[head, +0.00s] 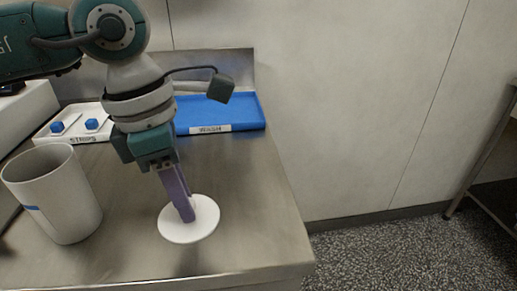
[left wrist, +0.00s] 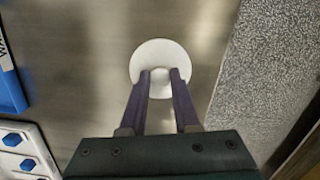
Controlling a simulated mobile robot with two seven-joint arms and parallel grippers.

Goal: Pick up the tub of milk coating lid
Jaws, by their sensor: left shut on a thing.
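The lid (head: 176,230) is a round white disc over the steel table, right of the white tub (head: 66,205). The tub stands upright with its top open and a small blue mark on its side. My left gripper (head: 189,214) points down with its purple fingers shut on the middle of the lid, where a knob is mostly hidden. In the left wrist view the lid (left wrist: 160,52) lies flat across the fingertips (left wrist: 160,75). I cannot tell for sure whether the lid touches the table. My right gripper is not in view.
The table's right edge is near the lid, with speckled floor (head: 400,250) beyond.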

